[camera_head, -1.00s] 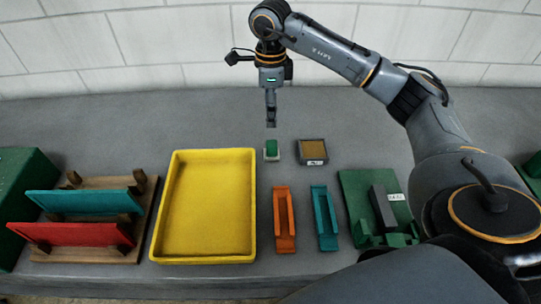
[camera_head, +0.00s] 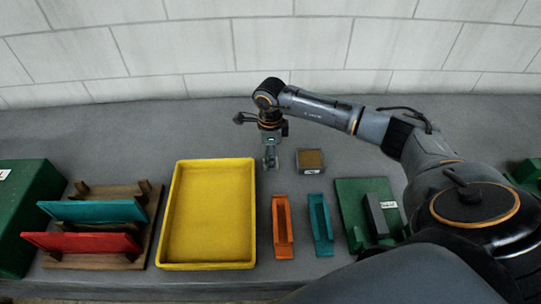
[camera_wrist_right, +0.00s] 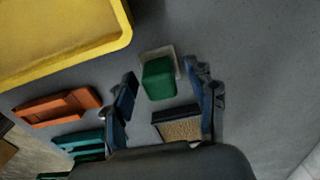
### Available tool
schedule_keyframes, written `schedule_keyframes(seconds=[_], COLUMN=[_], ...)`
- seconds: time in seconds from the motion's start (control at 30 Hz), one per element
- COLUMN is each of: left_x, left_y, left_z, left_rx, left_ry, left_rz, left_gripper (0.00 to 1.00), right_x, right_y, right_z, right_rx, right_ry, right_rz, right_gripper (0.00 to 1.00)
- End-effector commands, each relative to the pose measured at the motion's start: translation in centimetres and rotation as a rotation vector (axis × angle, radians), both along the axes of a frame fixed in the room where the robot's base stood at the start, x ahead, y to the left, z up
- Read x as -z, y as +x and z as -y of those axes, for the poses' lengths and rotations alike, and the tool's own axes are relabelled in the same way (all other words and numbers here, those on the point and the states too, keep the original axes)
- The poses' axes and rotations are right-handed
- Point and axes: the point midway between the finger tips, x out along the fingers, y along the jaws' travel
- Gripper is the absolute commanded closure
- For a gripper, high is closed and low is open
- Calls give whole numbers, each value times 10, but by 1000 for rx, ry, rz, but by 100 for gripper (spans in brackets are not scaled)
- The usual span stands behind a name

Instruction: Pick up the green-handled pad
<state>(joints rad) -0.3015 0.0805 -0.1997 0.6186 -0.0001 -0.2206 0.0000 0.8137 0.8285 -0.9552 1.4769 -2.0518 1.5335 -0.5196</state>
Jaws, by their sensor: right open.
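The green-handled pad shows in the right wrist view as a green block handle (camera_wrist_right: 158,80) on a pale base (camera_wrist_right: 159,53), lying on the grey bench. In the head view my right gripper hides it. My right gripper (camera_head: 270,163) is open and low over the bench, right of the yellow tray's far corner. In the right wrist view the two fingers of my right gripper (camera_wrist_right: 162,73) stand on either side of the green handle, with gaps between; I cannot tell how high they are above it. My left gripper is not in view.
A dark-framed tan pad (camera_head: 310,160) lies close to the right. The yellow tray (camera_head: 163,215) is on the left. An orange holder (camera_head: 282,226) and a teal holder (camera_head: 320,224) lie nearer. A wooden rack (camera_head: 152,215) holds red and teal boards. The bench behind is clear.

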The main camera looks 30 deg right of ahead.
Motion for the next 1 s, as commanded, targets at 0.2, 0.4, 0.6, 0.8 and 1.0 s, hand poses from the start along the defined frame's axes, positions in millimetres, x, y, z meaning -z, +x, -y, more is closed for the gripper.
schedule_keyframes(seconds=[0.2, 0.4, 0.6, 0.8, 1.0], left_x=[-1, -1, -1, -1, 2], left_y=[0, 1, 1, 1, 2], left_z=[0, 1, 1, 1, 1], left_rx=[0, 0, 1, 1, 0], left_ry=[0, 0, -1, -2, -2], left_rz=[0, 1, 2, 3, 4], left_gripper=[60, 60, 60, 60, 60], right_x=[5, 5, 4, 4, -5], right_y=[0, 0, 0, 0, 1], right_z=[0, 0, 0, 0, 0], right_rx=[0, 0, 0, 0, 0], right_ry=[-1, 0, -1, -1, 0], right_rz=[-1, 0, 1, 1, 4], right_gripper=[43, 70, 100, 100, 100])
